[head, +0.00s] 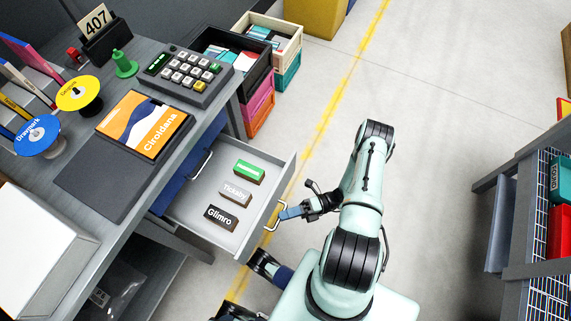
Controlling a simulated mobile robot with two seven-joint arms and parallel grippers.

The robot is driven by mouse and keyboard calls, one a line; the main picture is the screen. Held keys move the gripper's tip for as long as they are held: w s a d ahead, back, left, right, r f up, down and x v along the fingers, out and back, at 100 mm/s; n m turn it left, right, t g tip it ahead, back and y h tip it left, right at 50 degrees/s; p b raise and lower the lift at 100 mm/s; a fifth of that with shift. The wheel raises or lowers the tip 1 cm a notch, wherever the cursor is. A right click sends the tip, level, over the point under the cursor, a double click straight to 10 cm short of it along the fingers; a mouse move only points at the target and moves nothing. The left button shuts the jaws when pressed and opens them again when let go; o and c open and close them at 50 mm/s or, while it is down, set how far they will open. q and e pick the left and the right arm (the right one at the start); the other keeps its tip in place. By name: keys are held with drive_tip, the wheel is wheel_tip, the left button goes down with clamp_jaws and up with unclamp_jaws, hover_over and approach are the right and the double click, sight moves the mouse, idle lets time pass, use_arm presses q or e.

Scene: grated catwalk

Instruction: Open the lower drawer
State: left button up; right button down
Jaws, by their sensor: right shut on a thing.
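The lower drawer (190,222) is a light grey tray that stands pulled out from under the desk. Several small labelled blocks lie in it: a green one (249,171), a grey one marked Tickaby (235,192) and a dark one marked Glimro (220,217). My right gripper (284,213) is shut on the drawer's metal handle (276,222) at its front. Above the open drawer is a blue drawer front (184,183) with its own handle (201,165), closed. A dark part low in the picture may be my left gripper; its jaws cannot be made out.
The desk (143,207) carries a keypad (187,77), an orange book (143,124), colored discs and a white box (38,255). Stacked crates (261,105) stand beyond the desk. A shelf rack (518,190) is at right. The floor (432,110) between is clear.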

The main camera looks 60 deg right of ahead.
drive_tip(key=c, duration=1.2)
unclamp_jaws()
drive_tip(key=shift+o, duration=0.2)
use_arm(q)
drive_tip(key=shift+w+a+f+b, duration=0.15)
drive_tip(key=shift+w+f+b, duration=0.5)
drive_tip(key=shift+f+b, duration=0.25)
use_arm(e)
drive_tip(key=v, duration=1.3)
drive_tip(key=shift+d, duration=0.15)
